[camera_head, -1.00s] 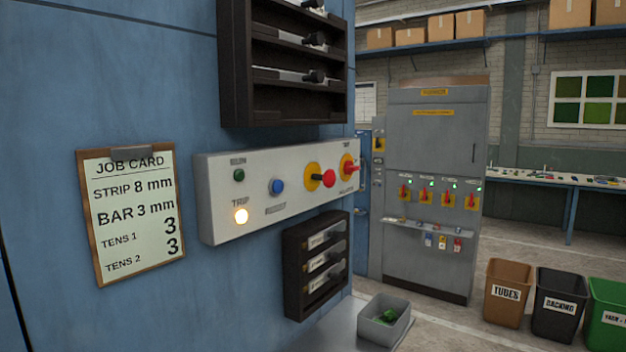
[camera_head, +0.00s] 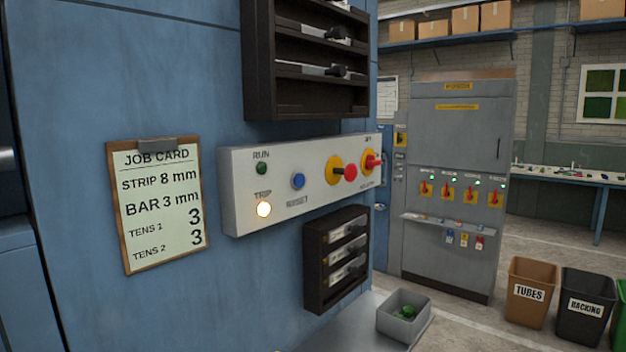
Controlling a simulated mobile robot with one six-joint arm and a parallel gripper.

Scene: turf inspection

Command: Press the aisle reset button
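A pale grey control panel (camera_head: 318,205) is mounted on the blue machine wall. A round blue button (camera_head: 298,181) sits on it above a label that seems to read RESET; the word "aisle" is not readable there. Left of it are a dark green RUN lamp (camera_head: 262,168) and a brightly lit amber TRIP lamp (camera_head: 264,209). My gripper is not in view, and nothing touches the button.
Dark racks sit above (camera_head: 259,60) and below (camera_head: 312,262) the panel. A job card (camera_head: 160,205) hangs at left. A grey bin (camera_head: 402,331) stands below right. A grey cabinet (camera_head: 455,255) with several red switches stands behind. TUBES (camera_head: 530,293) and BACKING (camera_head: 586,310) bins flank open floor at right.

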